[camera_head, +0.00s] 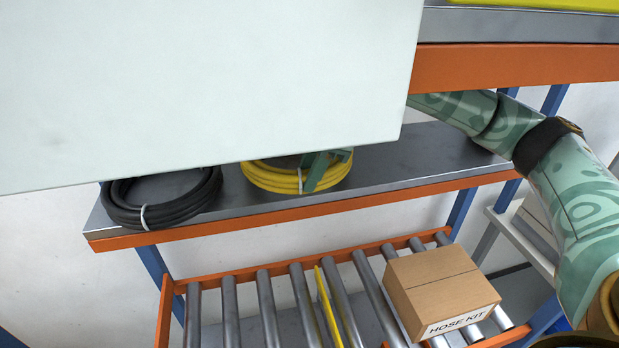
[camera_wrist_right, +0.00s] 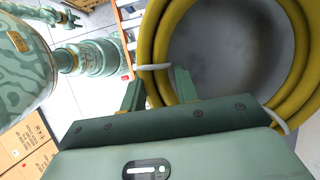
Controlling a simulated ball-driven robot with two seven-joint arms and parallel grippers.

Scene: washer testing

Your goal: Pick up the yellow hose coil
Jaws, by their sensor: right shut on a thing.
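The yellow hose coil (camera_head: 270,180) is at the middle of the grey metal shelf, its far side hidden behind a large pale panel. My right gripper (camera_head: 320,170) is at the coil's right part, with its fingers pointing down. In the right wrist view, the coil (camera_wrist_right: 152,35) fills the upper right, and the fingers of my right gripper (camera_wrist_right: 158,80) stand on either side of its hose, shut on it, close to a white tie. Grey surface shows through the ring. I cannot tell whether the coil still touches the shelf. My left gripper is not in view.
A black hose coil (camera_head: 165,205) lies left on the same shelf (camera_head: 390,165). The pale panel (camera_head: 200,80) blocks much of the view. An orange-edged upper shelf (camera_head: 520,65) is above. Below, a roller rack (camera_head: 270,300) holds a "HOSE KIT" box (camera_head: 435,285). The shelf's right part is bare.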

